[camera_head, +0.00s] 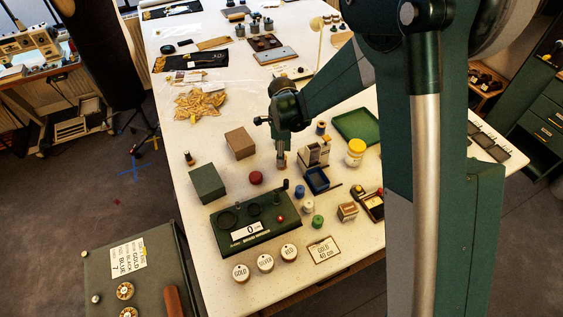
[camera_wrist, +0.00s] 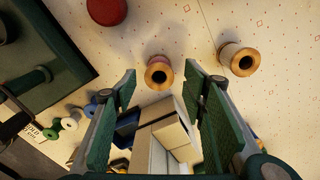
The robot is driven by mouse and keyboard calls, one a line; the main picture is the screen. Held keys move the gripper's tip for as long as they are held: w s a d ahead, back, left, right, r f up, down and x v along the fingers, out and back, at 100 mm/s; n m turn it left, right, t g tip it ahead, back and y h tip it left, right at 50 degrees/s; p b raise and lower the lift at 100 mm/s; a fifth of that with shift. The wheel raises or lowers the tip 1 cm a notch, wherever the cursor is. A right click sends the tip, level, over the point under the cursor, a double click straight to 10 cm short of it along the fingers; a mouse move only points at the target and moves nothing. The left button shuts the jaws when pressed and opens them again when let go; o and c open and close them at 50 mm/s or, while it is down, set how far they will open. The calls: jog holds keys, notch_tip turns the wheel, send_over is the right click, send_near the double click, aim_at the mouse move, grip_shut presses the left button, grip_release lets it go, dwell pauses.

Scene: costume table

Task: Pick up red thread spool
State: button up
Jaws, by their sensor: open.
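A small spool with a wooden end and reddish thread (camera_wrist: 158,63) stands upright on the table in the wrist view, near the gap between my fingertips. In the head view a small reddish-tan piece (camera_head: 281,162) just below my gripper appears to be this spool. My gripper (camera_wrist: 160,75) is open, pointing down, with a green-padded finger on either side. I see no grip on the spool; the exact height gap is hard to tell. In the head view my gripper (camera_head: 284,147) hides part of the area around it.
A second wooden-ended spool (camera_wrist: 238,60) stands to the right in the wrist view. A pale block holder (camera_wrist: 168,128) is close to my fingers. A dark red round object (camera_head: 256,177), brown box (camera_head: 240,143), green box (camera_head: 207,184) and scale-like device (camera_head: 257,238) stand nearby.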

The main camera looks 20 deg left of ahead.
jog(key=shift+s+a+f+p, duration=0.15)
jog(key=shift+f+p, duration=0.25)
jog(key=shift+f, duration=1.8)
jog(key=c, duration=1)
